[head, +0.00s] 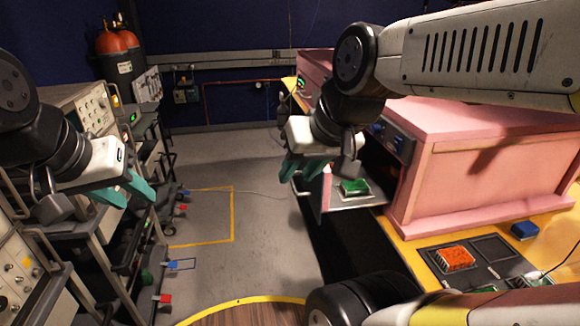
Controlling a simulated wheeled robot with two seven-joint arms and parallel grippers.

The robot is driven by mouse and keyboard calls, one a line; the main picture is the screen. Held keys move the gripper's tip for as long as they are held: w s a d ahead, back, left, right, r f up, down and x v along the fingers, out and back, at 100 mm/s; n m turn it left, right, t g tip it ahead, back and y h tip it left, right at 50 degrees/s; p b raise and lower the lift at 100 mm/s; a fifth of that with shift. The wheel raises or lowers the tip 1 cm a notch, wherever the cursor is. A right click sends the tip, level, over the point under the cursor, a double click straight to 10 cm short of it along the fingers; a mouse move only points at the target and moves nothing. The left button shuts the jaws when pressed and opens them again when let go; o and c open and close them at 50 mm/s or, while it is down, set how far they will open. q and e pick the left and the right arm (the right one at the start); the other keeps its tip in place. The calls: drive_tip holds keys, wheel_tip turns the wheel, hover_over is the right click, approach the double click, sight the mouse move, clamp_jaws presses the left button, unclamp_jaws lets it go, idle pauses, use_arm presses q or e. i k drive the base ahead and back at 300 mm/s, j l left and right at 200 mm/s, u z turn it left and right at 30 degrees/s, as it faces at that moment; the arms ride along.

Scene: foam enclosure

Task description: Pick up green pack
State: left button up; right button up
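The green pack (355,187) lies on a light open tray or drawer (345,203) at the front of the pink foam enclosure (470,175). My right gripper (302,170) has teal fingers pointing down; they look apart with nothing between them. It hangs to the left of the green pack in the picture, not touching it as far as I can see. My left gripper (124,194) is far to the left, in front of the equipment racks. Its teal fingers are apart and empty.
Racks of instruments (95,110) stand at the left. The grey floor (240,160) between racks and bench is clear. My arm links cover part of the right side.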

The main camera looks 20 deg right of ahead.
sight(349, 188)
drive_tip(key=k+z, duration=0.1)
drive_tip(key=z, duration=1.05)
